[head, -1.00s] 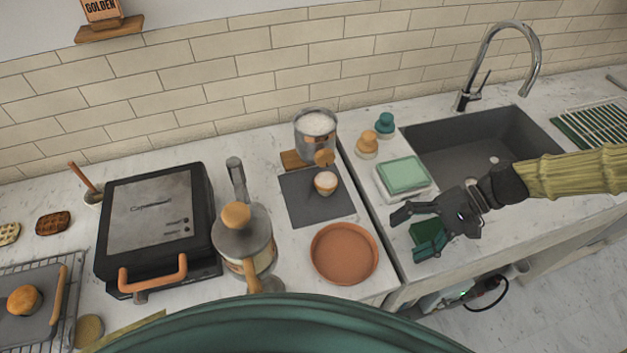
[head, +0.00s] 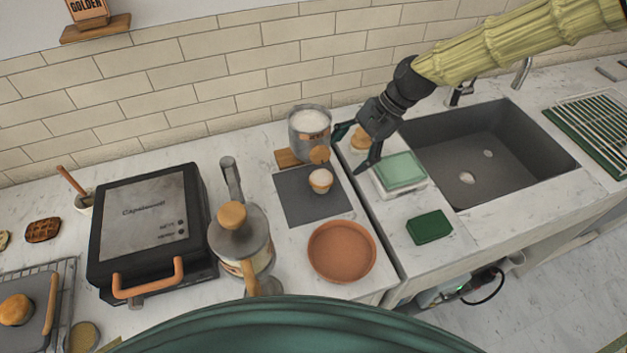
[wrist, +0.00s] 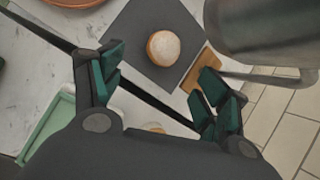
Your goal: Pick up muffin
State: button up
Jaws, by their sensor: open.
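A small muffin (head: 320,181) with a pale, sugar-dusted top and a tan side stands on a dark grey square mat (head: 298,205). It also shows in the wrist view (wrist: 163,48), beyond my fingertips and roughly midway between them. My gripper (head: 352,150) is open and empty, to the right of the muffin and above the counter's seam. In the wrist view my gripper (wrist: 160,85) has its two dark green fingers spread wide, apart from the muffin.
A metal canister (head: 310,132) with a wooden knob stands close behind the muffin. A terracotta plate (head: 341,252) lies in front, and a French press (head: 240,240) stands to the left. A green-topped container (head: 400,172), a green sponge (head: 430,227) and the sink (head: 490,150) are to the right.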

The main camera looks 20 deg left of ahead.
aim_at(326, 174)
jog(key=shift+p+x, duration=0.8)
jog(key=shift+x, duration=1.95)
jog(key=shift+s+a+f+p, duration=0.15)
jog(key=shift+a+f+p, duration=0.5)
jog(key=shift+p, duration=0.15)
jog(key=shift+p+x, duration=0.7)
jog(key=shift+x, duration=1.1)
jog(key=c, duration=1.2)
jog(key=shift+r+b, duration=0.2)
jog(key=shift+b, duration=0.1)
